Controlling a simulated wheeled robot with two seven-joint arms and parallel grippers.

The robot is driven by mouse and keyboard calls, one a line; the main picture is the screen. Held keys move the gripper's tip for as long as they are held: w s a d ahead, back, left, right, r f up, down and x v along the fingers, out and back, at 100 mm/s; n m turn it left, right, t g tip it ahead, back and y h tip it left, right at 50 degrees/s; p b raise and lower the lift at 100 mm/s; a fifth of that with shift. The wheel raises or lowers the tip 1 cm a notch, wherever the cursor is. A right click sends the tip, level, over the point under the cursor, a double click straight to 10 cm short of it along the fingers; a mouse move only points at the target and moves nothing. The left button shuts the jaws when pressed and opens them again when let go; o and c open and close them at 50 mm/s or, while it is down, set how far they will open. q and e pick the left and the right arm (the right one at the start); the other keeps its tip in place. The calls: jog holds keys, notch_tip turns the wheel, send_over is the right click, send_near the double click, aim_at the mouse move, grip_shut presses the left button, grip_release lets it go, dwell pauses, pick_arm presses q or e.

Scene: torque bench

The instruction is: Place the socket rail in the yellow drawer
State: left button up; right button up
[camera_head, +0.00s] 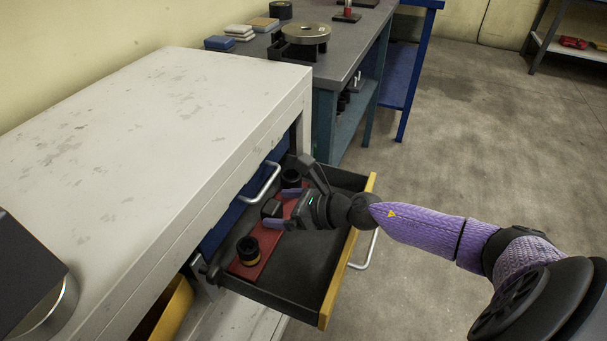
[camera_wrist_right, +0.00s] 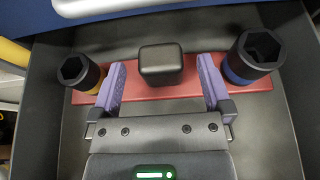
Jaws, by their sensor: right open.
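The socket rail (camera_head: 262,238) is a red bar lying inside the open drawer with the yellow front (camera_head: 343,268). In the right wrist view the rail (camera_wrist_right: 191,78) carries a dark socket at each end, one with a yellow band (camera_wrist_right: 79,72) and one with a blue band (camera_wrist_right: 252,56). A black block (camera_wrist_right: 161,64) stands at its middle. My right gripper (camera_head: 279,209) reaches down into the drawer. Its purple fingers (camera_wrist_right: 162,70) are open on either side of the block, with a gap on both sides. My left gripper is not in view.
A grey-topped cabinet (camera_head: 140,120) stands left of the drawer, with a blue drawer front above it. Another yellow drawer (camera_head: 168,312) shows lower down. A workbench (camera_head: 345,45) with a round metal part (camera_head: 306,33) is behind. The floor at right is clear.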

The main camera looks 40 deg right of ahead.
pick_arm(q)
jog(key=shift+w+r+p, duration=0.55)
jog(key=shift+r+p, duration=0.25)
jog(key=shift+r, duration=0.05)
pick_arm(e)
jog(key=v, duration=0.9)
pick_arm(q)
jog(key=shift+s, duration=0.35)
pick_arm(e)
jog(key=shift+s+r, duration=0.1)
